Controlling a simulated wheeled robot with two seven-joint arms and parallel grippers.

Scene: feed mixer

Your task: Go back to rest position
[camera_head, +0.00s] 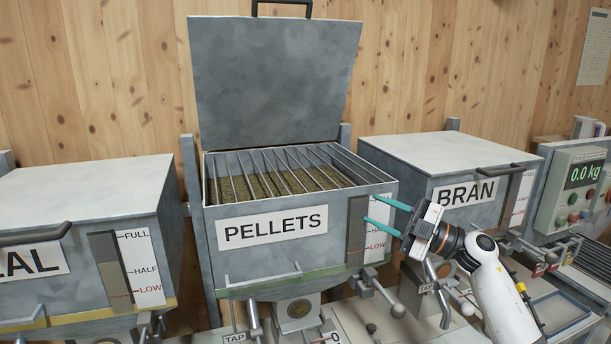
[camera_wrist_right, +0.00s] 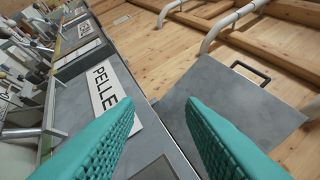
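My right gripper (camera_head: 372,212) is open and empty, its two teal fingers spread apart in front of the right part of the PELLETS hopper (camera_head: 240,257), near its level gauge (camera_head: 356,225). In the right wrist view both teal fingers (camera_wrist_right: 160,140) stand well apart with nothing between them. The lid (camera_head: 275,80) of the PELLETS hopper stands open, leaning up at the back; it also shows in the wrist view (camera_wrist_right: 240,100). Pellets (camera_head: 260,186) lie under a grate of bars. My left gripper is not in view.
A closed hopper (camera_head: 80,190) stands at the left, its label partly cut off. The closed BRAN hopper (camera_head: 440,152) stands at the right, behind my right arm. A scale display (camera_head: 582,175) reads 0.0 kg at the far right. Taps and handles sit below the hoppers.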

